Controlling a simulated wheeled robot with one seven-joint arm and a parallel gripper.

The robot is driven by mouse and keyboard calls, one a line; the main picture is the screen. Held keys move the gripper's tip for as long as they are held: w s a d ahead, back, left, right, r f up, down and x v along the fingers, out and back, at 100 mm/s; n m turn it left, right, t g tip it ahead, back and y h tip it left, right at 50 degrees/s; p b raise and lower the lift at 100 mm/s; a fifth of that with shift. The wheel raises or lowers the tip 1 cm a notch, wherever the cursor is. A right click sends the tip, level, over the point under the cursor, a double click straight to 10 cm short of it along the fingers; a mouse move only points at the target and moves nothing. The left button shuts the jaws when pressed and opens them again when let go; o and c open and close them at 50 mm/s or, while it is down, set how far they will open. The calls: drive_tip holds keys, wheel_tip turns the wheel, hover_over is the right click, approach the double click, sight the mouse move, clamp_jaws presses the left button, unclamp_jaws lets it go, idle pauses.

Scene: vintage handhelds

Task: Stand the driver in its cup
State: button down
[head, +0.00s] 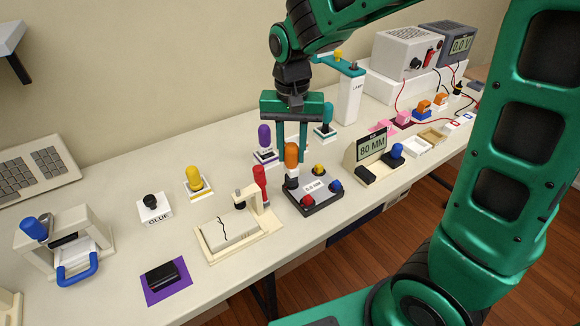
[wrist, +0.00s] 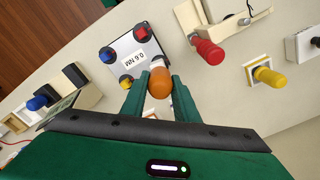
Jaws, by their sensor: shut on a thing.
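The driver with an orange handle (head: 291,155) is upright between the fingers of my gripper (head: 291,148), which is shut on its handle. In the wrist view the orange handle (wrist: 160,83) sits between both fingertips (wrist: 160,93). The driver's dark lower part is over the rear left corner of a dark tester box (head: 316,198) with a white face reading in NM. I cannot tell whether its tip touches the box. The wrist view also shows the tester box (wrist: 132,52). I cannot tell for sure which thing is the driver's cup.
A red-handled clamp fixture (head: 236,228) stands just left of the tester. A purple-handled piece (head: 264,140) and a teal-handled piece (head: 326,118) stand behind. A display reading 80 MM (head: 371,147) is to the right. The front table between purple mat (head: 153,296) and tester is partly clear.

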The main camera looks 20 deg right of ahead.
drive_tip(key=shift+r, duration=2.25)
drive_tip(key=w+d+f, duration=0.1)
drive_tip(key=w+d, duration=0.2)
drive_tip(key=w, duration=0.5)
drive_tip(key=w+d+f, duration=0.1)
drive_tip(key=w+d, duration=0.3)
drive_tip(key=w, duration=0.5)
drive_tip(key=shift+w+d, duration=0.2)
drive_tip(key=shift+d, duration=0.05)
drive_tip(key=shift+r, duration=0.2)
drive_tip(key=shift+f, duration=2.85)
drive_tip(key=c, duration=1.3)
unclamp_jaws()
